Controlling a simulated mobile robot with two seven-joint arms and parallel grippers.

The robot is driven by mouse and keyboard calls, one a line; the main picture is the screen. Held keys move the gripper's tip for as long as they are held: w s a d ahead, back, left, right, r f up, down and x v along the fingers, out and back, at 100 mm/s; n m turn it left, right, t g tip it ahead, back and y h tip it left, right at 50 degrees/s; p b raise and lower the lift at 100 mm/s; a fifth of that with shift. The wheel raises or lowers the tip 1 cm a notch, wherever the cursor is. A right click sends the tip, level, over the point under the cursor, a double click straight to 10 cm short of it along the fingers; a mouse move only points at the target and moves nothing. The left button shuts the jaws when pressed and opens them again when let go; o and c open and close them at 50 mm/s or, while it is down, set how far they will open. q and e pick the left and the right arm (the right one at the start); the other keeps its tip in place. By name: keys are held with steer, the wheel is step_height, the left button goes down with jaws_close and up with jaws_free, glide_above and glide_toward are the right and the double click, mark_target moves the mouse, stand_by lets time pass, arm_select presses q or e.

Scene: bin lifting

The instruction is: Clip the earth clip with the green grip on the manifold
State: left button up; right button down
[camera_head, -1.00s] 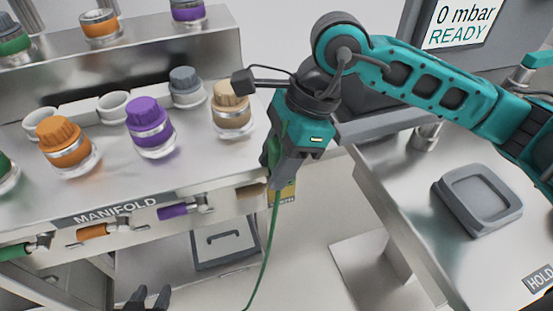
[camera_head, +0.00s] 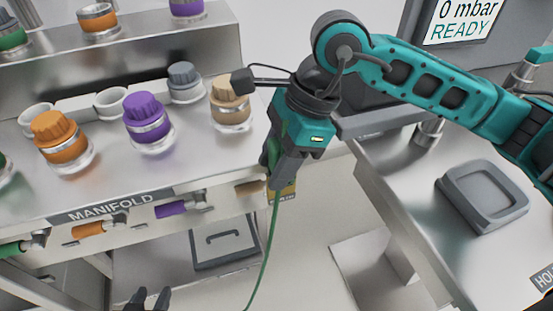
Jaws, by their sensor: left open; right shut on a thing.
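The manifold (camera_head: 60,190) is a steel ledge at the left, with its name on the front edge and coloured handles below. My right gripper (camera_head: 277,178) points down at the manifold's right front corner, shut on the earth clip. Only a little of the clip's green grip (camera_head: 267,152) shows beside the fingers. A green cable (camera_head: 268,240) hangs from it. The clip's jaws are hidden, so I cannot tell whether they touch the manifold edge. My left gripper (camera_head: 148,300) is open and empty at the bottom edge, below the manifold.
Bottles with orange (camera_head: 60,140), purple (camera_head: 148,125) and tan (camera_head: 231,105) caps stand on the manifold. A tan handle (camera_head: 249,188) is close to my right gripper. At the right, a steel bench (camera_head: 420,200) holds a grey tray (camera_head: 483,195). A gap with floor lies between.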

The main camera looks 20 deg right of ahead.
steer(key=shift+f, duration=0.15)
steer(key=shift+f+b, duration=0.25)
steer(key=shift+b, duration=0.25)
steer(key=shift+f, duration=0.15)
stand_by(0.4)
steer(key=c, duration=0.6)
jaws_free()
steer(key=shift+o, duration=0.2)
steer(key=shift+w, duration=0.1)
